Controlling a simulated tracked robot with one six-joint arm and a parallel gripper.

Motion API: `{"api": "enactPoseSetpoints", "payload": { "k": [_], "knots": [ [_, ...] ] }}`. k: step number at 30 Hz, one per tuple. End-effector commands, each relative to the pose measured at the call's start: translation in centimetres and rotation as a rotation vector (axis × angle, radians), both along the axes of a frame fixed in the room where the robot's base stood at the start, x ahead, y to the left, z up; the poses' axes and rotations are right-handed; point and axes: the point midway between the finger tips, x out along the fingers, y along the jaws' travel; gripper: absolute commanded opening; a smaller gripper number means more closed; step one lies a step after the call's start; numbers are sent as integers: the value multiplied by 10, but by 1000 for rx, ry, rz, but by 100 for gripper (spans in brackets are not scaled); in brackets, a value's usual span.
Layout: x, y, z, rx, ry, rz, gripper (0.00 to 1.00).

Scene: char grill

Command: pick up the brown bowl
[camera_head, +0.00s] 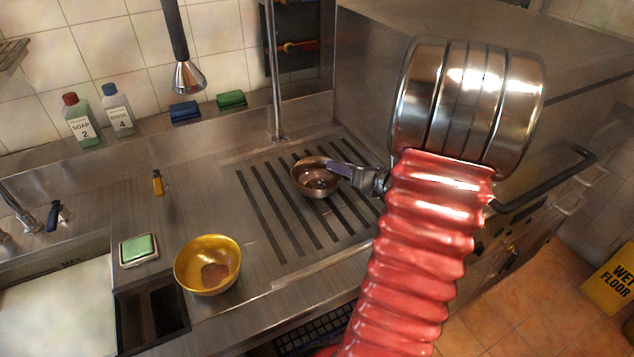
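The brown bowl (306,188) sits on the slotted drain area of the steel counter, upright with its mouth up. My gripper (336,168) reaches in from the right, at the bowl's right rim. A flat grey finger overlaps that rim and hides part of it. Whether the finger touches the bowl, and whether a second finger is beyond it, I cannot tell.
A gold bowl (205,284) stands at the front left, beside a green sponge on a dish (139,250) and the sink (60,310). Two soap bottles (100,118) stand at the back wall. A vertical pipe (273,80) rises behind the drain slots.

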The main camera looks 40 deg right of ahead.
Motion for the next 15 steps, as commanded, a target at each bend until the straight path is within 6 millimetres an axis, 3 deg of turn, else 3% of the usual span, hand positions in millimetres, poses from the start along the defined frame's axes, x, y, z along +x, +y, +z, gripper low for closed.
{"api": "enactPoseSetpoints", "payload": {
  "k": [15],
  "knots": [
    [0, 0, 0, 0, -1, 0, 25]
  ]
}}
